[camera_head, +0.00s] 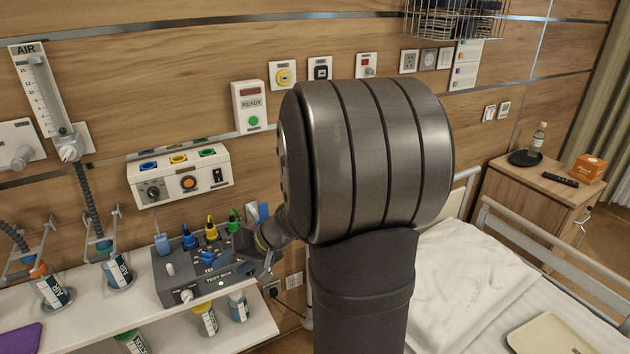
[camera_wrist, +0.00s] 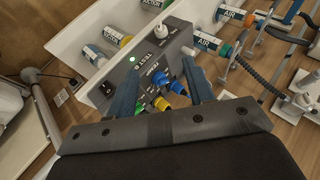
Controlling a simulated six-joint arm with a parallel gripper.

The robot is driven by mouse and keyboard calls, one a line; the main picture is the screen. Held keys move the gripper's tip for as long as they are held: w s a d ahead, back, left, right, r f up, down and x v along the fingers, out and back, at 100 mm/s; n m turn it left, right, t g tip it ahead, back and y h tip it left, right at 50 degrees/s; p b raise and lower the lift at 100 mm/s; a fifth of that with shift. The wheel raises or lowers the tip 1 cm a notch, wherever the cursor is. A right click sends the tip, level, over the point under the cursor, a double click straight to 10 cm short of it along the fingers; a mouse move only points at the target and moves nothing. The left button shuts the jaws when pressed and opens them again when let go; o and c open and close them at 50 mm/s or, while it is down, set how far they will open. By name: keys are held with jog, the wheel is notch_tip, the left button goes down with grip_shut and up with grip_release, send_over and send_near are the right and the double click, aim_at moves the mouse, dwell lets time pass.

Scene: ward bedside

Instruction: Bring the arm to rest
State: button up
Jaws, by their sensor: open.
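My gripper (camera_wrist: 160,84) shows in the wrist view with its two blue fingers apart and nothing seen held between them. The grey test box (camera_wrist: 150,58) lies beyond and between the fingers, with blue, yellow and green plugs at its near side. In the head view the test box (camera_head: 205,284) stands on the white shelf, its plugs upright along the back. My arm fills the middle of that view and reaches left to the box. It hides much of the gripper, so I cannot tell whether the fingers touch the box.
The white shelf (camera_head: 110,318) also carries AIR bottles (camera_head: 117,270). A wall panel (camera_head: 180,180) with coloured sockets is above the box. The bed (camera_head: 470,285) lies to the right, with a tray (camera_head: 545,335). A bedside cabinet (camera_head: 530,197) stands beyond it.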

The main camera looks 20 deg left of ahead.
aim_at(191, 296)
jog(key=x, duration=1.7)
jog(key=shift+a+f, duration=0.15)
jog(key=shift+f, duration=0.05)
